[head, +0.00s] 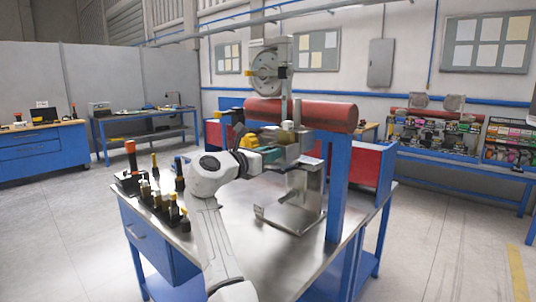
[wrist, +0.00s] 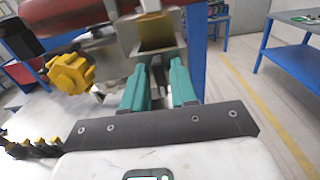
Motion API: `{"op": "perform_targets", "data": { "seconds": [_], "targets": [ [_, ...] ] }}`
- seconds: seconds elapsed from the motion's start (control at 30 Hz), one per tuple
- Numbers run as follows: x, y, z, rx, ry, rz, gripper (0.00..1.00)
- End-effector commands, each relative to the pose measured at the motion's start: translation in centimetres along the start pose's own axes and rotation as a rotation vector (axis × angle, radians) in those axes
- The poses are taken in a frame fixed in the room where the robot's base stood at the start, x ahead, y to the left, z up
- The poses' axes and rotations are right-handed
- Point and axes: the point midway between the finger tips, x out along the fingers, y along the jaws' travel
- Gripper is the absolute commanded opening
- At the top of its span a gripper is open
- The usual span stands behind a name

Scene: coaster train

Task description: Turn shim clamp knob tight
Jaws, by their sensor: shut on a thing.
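A yellow lobed knob (wrist: 72,73), likely the shim clamp knob, is at the left of the wrist view, beside and apart from my gripper (wrist: 158,68). In the head view a yellow part (head: 249,142) shows next to my gripper (head: 283,153), by the wrist. My teal fingers are close together around a narrow grey metal piece (wrist: 158,76), below a grey metal bracket (wrist: 158,56) with yellow inside. The fingers' contact with it is hard to make out. The red pipe-like beam (head: 305,114) runs just behind and above.
The steel-topped blue bench (head: 228,255) carries a metal stand (head: 290,215) and blue posts (head: 338,190) close to my arm. Several dark, yellow-topped tools (head: 172,210) stand at the bench's left.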

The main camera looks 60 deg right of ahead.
Motion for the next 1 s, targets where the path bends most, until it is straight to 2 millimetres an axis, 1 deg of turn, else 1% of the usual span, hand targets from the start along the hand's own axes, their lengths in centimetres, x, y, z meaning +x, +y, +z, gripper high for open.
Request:
{"op": "perform_targets", "data": {
  "seconds": [0.27,1.0],
  "targets": [
    [-0.02,-0.05,0.21,0.164,-0.001,0.002,0.00],
    [-0.04,-0.35,-0.18,0.864,-0.003,0.002,0.00]
  ]
}}
